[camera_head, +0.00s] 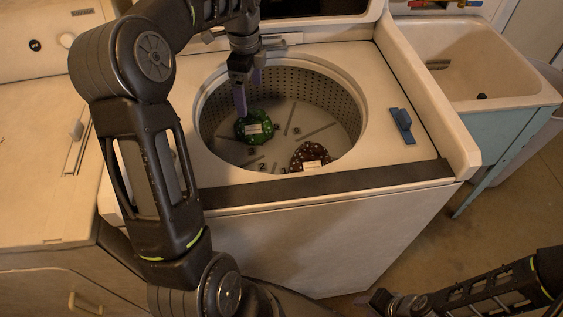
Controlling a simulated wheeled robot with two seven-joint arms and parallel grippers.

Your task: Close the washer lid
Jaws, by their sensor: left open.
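The white top-loading washer (310,240) stands open in the head view, with its round drum (290,80) exposed. The lid (320,8) appears raised at the back of the opening; only its dark lower part and pale edge show, and the top of the picture cuts it off. My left gripper (248,94) has purple fingers and is open, pointing down over the back left of the drum opening, in front of the lid. My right gripper (388,302) is low at the bottom right, apart from the washer; its finger state is unclear.
A green item (256,126) and a brown item (310,155) lie in the drum. A blue object (402,126) sits on the washer's right top. A utility sink (470,60) stands right. Another white appliance (40,160) stands left.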

